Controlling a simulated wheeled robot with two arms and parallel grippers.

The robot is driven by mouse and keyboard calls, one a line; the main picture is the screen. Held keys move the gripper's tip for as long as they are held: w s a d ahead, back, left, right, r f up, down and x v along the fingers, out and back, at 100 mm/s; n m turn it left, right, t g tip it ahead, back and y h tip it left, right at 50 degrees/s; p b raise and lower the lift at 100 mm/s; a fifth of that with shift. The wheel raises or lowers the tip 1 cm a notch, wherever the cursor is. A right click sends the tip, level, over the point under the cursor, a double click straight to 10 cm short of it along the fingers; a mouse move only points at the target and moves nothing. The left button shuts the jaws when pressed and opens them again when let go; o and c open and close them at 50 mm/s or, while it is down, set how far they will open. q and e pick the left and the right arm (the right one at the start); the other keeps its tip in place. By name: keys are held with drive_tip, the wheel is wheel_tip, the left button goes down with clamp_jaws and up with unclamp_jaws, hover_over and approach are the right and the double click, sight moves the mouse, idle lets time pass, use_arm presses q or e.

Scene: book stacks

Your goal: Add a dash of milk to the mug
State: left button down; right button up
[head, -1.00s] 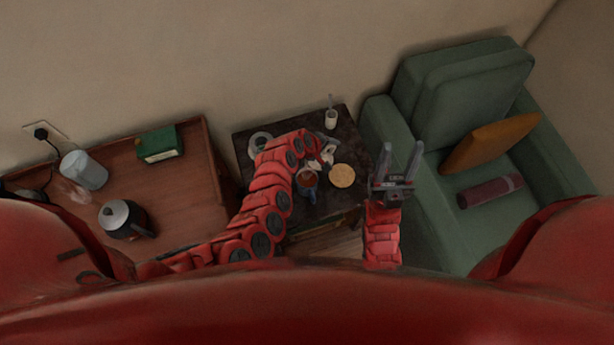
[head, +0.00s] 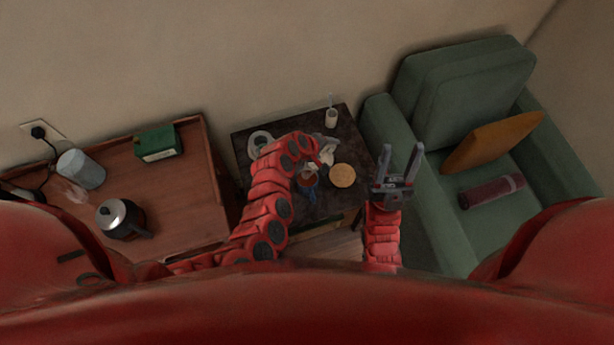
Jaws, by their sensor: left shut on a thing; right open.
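The mug (head: 309,181) stands on the dark side table, with brown liquid in it and a blue part on its near side. My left arm arches over the table, and my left gripper (head: 326,151) is just behind and right of the mug. It is shut on a small whitish thing (head: 327,159), probably the milk container. Its shape and tilt are too small and covered to tell, and I cannot see any milk flowing. My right gripper (head: 401,163) is open and empty, between the side table and the armchair.
The dark side table (head: 243,142) also bears a round tan disc (head: 342,176), a white cup with a stick (head: 331,117) and a grey ring-shaped thing (head: 260,139). A green armchair (head: 465,90) is at right. A wooden table at left bears a kettle (head: 119,217) and green box (head: 158,142).

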use_arm(q)
drive_tip(key=shift+a+b, duration=0.1)
drive_tip(key=shift+b, duration=0.45)
drive_tip(key=shift+t+h+b, duration=0.3)
drive_tip(key=shift+b, duration=0.2)
drive_tip(key=shift+s+a+f+b, duration=0.1)
drive_tip(key=shift+s+a+b, duration=0.1)
drive_tip(key=shift+b, duration=0.4)
drive_tip(key=shift+h, duration=0.3)
drive_tip(key=shift+s+a+t+h+b, duration=0.15)
drive_tip(key=shift+t+h+b, duration=0.4)
drive_tip(key=shift+b, duration=1.9)
